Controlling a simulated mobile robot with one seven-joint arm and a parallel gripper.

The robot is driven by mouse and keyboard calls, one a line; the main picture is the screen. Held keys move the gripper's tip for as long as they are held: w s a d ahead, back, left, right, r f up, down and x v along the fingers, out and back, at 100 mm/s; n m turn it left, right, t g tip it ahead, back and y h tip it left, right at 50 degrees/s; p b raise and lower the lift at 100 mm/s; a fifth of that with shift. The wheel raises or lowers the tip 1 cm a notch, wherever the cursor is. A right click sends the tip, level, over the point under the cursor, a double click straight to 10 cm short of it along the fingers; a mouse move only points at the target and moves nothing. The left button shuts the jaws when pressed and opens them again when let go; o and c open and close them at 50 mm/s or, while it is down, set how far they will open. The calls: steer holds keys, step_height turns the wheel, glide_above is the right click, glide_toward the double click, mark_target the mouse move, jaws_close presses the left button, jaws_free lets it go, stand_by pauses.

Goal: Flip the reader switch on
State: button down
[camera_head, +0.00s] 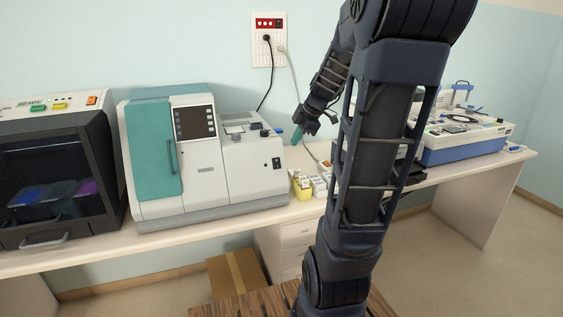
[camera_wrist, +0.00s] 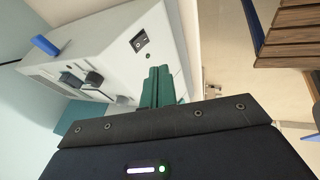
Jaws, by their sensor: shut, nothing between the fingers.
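The reader is a white and grey bench machine (camera_head: 205,158) with a teal door and a dark display panel. Its small black rocker switch (camera_head: 276,163) is on the lower right of the front face. The switch also shows in the wrist view (camera_wrist: 139,41), on the pale panel, beyond the fingers. My gripper (camera_head: 296,137) is to the right of the reader, above the level of the switch and apart from it. Its teal fingers (camera_wrist: 158,85) are closed together and empty. The switch's position is too small to tell.
Small yellow and white boxes (camera_head: 303,186) stand on the bench right of the reader. A dark-windowed machine (camera_head: 55,180) stands at the left. A blue and white device (camera_head: 465,145) stands at the right end. A wall outlet (camera_head: 269,40) with cables hangs behind.

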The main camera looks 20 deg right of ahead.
steer(key=shift+f, duration=0.1)
glide_toward(277, 167)
step_height(277, 167, down, 3)
steer(key=s+a, duration=0.2)
steer(key=shift+w+d+f, duration=0.1)
steer(key=shift+w+f, duration=0.5)
steer(key=shift+w, duration=0.3)
steer(key=shift+w+f, duration=0.6)
steer(key=shift+w, duration=0.3)
steer(key=shift+w+f, duration=0.15)
steer(key=shift+f, duration=0.05)
steer(key=shift+r, duration=0.1)
